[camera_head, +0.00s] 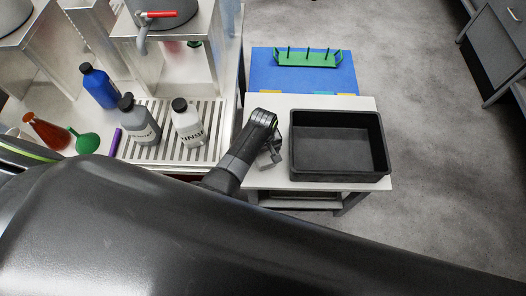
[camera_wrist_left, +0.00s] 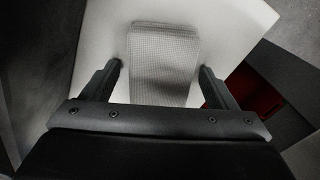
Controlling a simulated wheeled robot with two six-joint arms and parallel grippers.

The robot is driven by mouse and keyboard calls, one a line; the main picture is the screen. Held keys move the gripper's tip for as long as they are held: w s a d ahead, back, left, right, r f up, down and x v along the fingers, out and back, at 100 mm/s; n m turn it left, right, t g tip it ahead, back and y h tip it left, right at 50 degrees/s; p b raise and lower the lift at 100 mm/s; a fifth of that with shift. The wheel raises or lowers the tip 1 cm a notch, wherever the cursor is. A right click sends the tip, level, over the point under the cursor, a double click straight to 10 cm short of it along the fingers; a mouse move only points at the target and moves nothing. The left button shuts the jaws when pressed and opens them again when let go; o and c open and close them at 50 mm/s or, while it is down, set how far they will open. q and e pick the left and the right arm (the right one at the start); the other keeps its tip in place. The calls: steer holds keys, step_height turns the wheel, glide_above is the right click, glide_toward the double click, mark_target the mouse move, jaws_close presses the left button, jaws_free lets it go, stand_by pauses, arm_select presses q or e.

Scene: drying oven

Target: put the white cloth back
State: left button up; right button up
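The white cloth (camera_wrist_left: 165,62) shows in the left wrist view as a pale, folded, textured rectangle in front of a white surface (camera_wrist_left: 100,30). It lies between the two fingers of my left gripper (camera_wrist_left: 162,68). The fingers are apart, with a narrow gap visible on each side of the cloth. In the head view my left gripper (camera_head: 270,157) points down over the white table, just left of a black bin (camera_head: 338,181). I cannot make out the cloth in the head view. My right gripper is not in view.
The white table (camera_head: 270,182) stands right of a bench with a grey bottle (camera_head: 138,124), white bottle (camera_head: 187,124), blue bottle (camera_head: 99,86) and green funnel (camera_head: 87,143). A green rack (camera_head: 308,59) sits on a blue surface (camera_head: 262,70) behind. Grey floor (camera_head: 430,150) is clear at right.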

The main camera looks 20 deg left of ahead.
arm_select(q)
steer(key=shift+r, duration=0.1)
steer(key=shift+r, duration=0.25)
step_height(320, 180, up, 12)
steer(key=p, duration=0.2)
steer(key=shift+f, duration=0.2)
stand_by(0.5)
